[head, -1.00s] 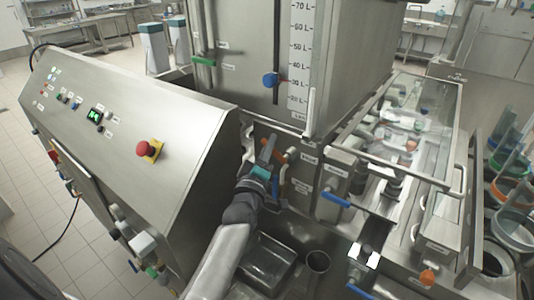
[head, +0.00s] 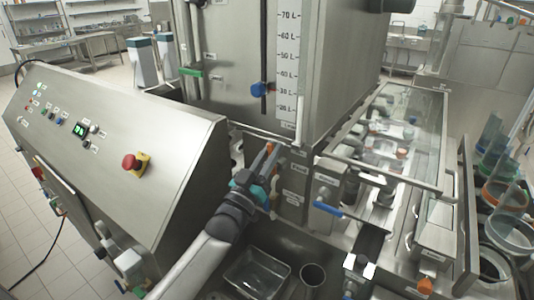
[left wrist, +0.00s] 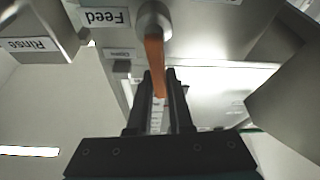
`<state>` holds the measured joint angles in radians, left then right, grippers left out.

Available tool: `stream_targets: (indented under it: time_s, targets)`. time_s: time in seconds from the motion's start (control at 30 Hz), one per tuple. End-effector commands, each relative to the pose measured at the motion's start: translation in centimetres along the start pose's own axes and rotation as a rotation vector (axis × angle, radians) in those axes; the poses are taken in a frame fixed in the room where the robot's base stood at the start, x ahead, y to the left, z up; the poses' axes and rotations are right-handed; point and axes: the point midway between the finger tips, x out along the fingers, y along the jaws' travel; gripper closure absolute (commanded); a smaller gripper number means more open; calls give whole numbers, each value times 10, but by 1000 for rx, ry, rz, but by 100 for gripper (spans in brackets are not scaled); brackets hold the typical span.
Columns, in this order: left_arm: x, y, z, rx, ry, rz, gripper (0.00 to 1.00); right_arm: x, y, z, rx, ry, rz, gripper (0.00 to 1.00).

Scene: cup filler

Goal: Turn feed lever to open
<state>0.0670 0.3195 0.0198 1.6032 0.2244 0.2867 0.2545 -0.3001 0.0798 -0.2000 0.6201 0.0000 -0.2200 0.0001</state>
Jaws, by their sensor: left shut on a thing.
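The orange feed lever (left wrist: 153,55) hangs from a round metal pivot, beside a "Feed" label (left wrist: 103,17) in the left wrist view. My left gripper (left wrist: 160,82) is shut on the lever's lower part, one black finger on each side. In the head view the left gripper (head: 266,165) is at the machine's front, left of the "Feed" plate (head: 299,168). Only a bit of orange (head: 269,147) shows there; my gripper hides most of the lever. My right gripper is not in view.
A control panel with a red button (head: 135,163) stands left of my arm. A blue-handled valve (head: 328,209) is to the right. A metal tray (head: 255,272) and a cup-like cylinder (head: 312,275) are below. A "Rinse" block (left wrist: 35,45) is near the gripper.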

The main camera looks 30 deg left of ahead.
Motion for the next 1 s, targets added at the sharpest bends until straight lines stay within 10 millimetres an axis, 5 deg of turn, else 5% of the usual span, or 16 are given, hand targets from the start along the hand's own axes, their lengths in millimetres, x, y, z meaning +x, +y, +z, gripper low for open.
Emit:
stream_targets:
  time_s: [0.87,0.9,1.0]
  targets:
    - [0,9,2,149,-3,61,100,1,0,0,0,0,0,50]
    - [0,9,2,149,-3,61,79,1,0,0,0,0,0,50]
    - [0,9,2,148,-3,61,68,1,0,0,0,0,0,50]
